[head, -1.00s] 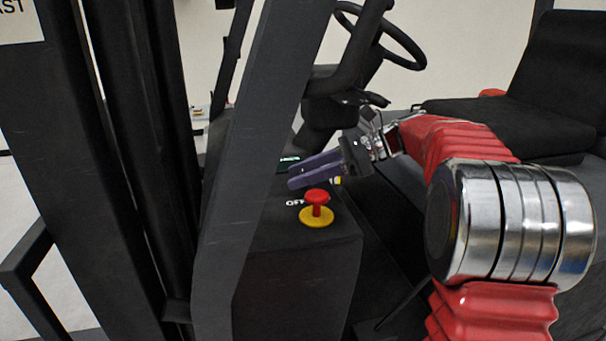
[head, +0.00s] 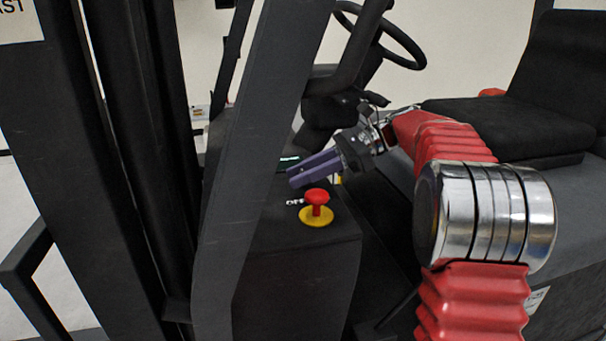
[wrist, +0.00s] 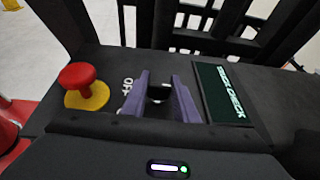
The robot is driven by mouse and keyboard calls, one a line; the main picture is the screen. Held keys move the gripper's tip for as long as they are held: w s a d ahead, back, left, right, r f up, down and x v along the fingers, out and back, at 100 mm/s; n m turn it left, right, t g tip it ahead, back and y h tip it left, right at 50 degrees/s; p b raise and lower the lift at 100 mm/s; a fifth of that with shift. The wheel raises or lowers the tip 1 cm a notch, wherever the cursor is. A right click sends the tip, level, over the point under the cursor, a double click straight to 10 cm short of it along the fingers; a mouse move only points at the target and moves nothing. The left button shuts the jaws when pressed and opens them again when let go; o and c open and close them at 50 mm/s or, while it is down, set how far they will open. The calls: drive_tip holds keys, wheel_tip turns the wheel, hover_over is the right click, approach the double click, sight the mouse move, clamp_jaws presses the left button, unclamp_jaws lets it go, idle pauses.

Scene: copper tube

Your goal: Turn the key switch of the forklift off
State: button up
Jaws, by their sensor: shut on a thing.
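The key switch (wrist: 160,94) is a small dark piece with a pale, shiny edge on the dark console, seen between my fingers in the wrist view. My gripper (wrist: 160,82) has two purple fingers, one on each side of it, shut on the key. In the head view my gripper (head: 297,177) reaches down to the console top from the right, and its fingers hide the key. A white "OFF" label (wrist: 127,87) is left of the fingers in the wrist view. The exact angle of the key cannot be told.
A red mushroom button (head: 316,197) on a yellow base stands close to my fingers. A dark display (wrist: 222,92) lies on the other side. A slanted dark post (head: 255,150) stands left of the gripper. The steering wheel (head: 405,48) and seat (head: 505,115) are behind.

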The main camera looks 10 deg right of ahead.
drive_tip(key=shift+n+g, duration=0.5)
drive_tip(key=shift+g, duration=0.1)
drive_tip(key=o, duration=1.1)
drive_tip(key=shift+c, duration=0.2)
drive_tip(key=v, duration=0.6)
drive_tip(key=shift+w+d, duration=0.1)
drive_tip(key=shift+d, duration=0.2)
drive_tip(key=shift+d+r, duration=0.25)
drive_tip(key=shift+d, duration=0.15)
